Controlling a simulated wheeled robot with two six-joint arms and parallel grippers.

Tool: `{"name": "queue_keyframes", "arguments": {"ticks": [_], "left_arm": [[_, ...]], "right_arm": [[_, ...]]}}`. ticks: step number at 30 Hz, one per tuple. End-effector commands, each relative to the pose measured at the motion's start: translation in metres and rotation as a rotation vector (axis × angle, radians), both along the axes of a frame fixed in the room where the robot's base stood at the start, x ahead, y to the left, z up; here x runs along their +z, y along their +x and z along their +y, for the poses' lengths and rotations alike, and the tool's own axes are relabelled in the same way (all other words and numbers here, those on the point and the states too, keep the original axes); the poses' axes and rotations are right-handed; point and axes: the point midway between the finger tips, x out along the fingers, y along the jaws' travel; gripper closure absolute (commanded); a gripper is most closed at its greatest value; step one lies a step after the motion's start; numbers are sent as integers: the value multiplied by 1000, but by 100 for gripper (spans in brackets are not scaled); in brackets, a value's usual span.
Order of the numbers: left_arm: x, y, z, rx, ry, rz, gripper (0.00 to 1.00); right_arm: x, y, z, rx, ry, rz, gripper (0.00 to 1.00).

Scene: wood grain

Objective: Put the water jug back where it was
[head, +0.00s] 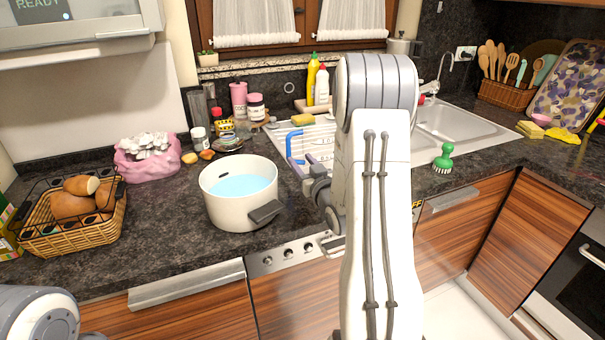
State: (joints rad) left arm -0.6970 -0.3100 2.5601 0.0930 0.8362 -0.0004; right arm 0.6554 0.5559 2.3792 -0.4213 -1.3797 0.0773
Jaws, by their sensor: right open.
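A bent blue handle (293,146) stands at the left end of the sink's drainboard. It looks like the water jug's handle; the jug's body is hard to make out, partly behind my right gripper. My right gripper (312,173) is open, just right of and in front of the blue handle, and my right arm hides part of it. I cannot tell whether it touches the jug. A white pot (222,208) with light blue water in it stands on the counter to the left. My left gripper is out of view; only part of my left arm shows at the bottom left.
A wicker basket of bread (75,238) and a pink bag (150,170) stand left of the pot. Jars (256,108) and bottles (312,82) line the back. The dark counter (160,245) is clear in front.

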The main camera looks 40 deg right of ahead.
Motion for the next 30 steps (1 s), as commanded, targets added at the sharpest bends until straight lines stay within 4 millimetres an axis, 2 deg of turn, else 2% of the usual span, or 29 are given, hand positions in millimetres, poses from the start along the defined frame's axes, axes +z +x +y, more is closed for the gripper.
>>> {"name": "queue_keyframes", "arguments": {"ticks": [3,9,30], "left_arm": [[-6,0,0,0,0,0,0],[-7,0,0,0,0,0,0],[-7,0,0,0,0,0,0]], "right_arm": [[-1,-20,4,-2,0,0,51],[0,-34,8,0,0,-1,51],[0,-36,6,-4,0,-1,51]]}}
